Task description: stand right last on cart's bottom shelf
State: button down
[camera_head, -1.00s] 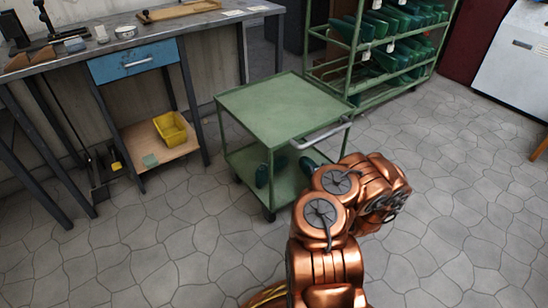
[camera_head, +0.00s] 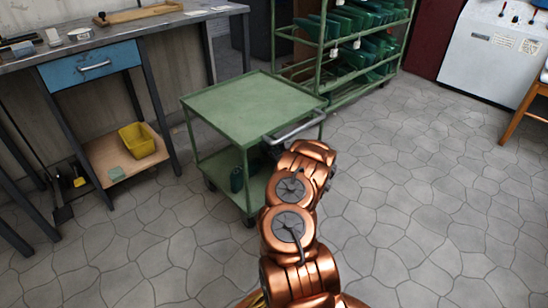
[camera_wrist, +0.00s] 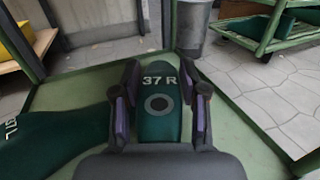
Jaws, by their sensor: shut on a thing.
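The green cart (camera_head: 255,100) stands ahead, its bottom shelf (camera_head: 215,168) partly hidden by its top and my arm. In the wrist view my gripper (camera_wrist: 161,95) is shut on the dark green right last (camera_wrist: 157,125), marked "37 R", with a finger on each side. The last is over the green bottom shelf (camera_wrist: 80,90); I cannot tell whether it touches it. A second green last (camera_wrist: 45,145), its mark ending in "L", is on the shelf to the left; it shows in the head view (camera_head: 237,178).
Cart posts (camera_wrist: 25,40) stand close around my gripper. A grey bin (camera_wrist: 191,25) and a rack (camera_head: 350,45) of green lasts are beyond. A workbench (camera_head: 110,40) with a yellow bin (camera_head: 137,141) is at left.

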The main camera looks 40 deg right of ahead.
jog(key=shift+w+d, duration=0.15)
jog(key=shift+w, duration=0.2)
notch_tip(320, 180, down, 4)
jog(key=b, duration=0.2)
jog(key=shift+r+b, duration=0.25)
jog(key=shift+b, duration=0.15)
jog(key=shift+r, duration=0.1)
jog(key=c, duration=0.6)
grip_release()
